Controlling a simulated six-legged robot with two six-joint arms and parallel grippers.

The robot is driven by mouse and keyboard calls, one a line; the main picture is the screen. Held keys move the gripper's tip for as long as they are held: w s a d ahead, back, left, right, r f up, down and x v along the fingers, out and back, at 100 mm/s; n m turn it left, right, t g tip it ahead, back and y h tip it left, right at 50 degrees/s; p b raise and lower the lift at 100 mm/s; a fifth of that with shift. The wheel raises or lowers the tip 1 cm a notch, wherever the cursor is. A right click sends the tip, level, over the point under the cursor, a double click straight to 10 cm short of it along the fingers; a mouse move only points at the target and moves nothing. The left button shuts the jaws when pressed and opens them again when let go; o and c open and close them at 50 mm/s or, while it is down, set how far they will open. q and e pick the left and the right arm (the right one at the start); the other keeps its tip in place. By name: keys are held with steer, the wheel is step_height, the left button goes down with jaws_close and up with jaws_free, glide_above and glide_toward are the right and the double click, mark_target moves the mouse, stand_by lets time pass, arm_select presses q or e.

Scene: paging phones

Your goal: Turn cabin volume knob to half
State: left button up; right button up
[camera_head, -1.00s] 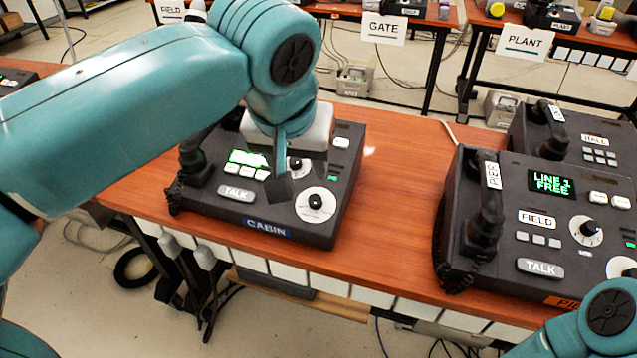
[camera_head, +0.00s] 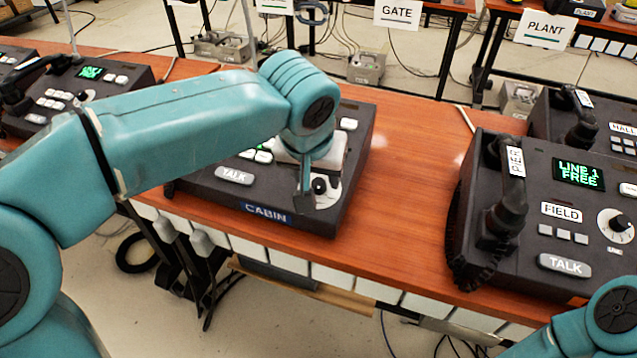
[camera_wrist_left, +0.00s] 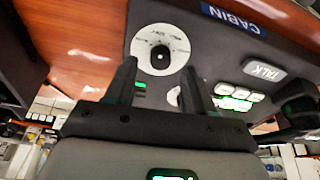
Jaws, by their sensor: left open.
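The dark cabin phone console (camera_head: 200,190), with a blue CABIN label (camera_head: 266,214) and a TALK key (camera_head: 234,175), sits on the orange-brown table. Its larger white dial with a black knob (camera_head: 320,186) is at the front right corner, partly hidden by my left gripper (camera_head: 306,203). In the left wrist view the dial and knob (camera_wrist_left: 160,53) show whole. The open, empty fingers (camera_wrist_left: 160,82) point toward the knob, one to each side in the picture, apart from it. My right gripper is out of view.
A FIELD-labelled phone console (camera_head: 540,225) with its handset (camera_head: 505,215) stands to the right. Another console (camera_head: 65,95) is at the left. Bare table (camera_head: 410,180) lies between the cabin and FIELD consoles.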

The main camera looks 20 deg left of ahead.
mark_target(319, 186)
arm_select(q)
steer(key=shift+x, duration=1.35)
jaws_close()
steer(key=shift+r+m, duration=0.1)
steer(key=shift+m, duration=0.3)
steer(key=m+p, duration=0.1)
steer(key=m, duration=0.1)
steer(key=shift+r+m+h, duration=0.1)
steer(key=shift+m+h, duration=0.2)
steer(key=shift+m, duration=0.1)
steer(key=shift+m+h+p, duration=0.3)
steer(key=shift+m+p, duration=1.1)
steer(key=shift+m, duration=0.8)
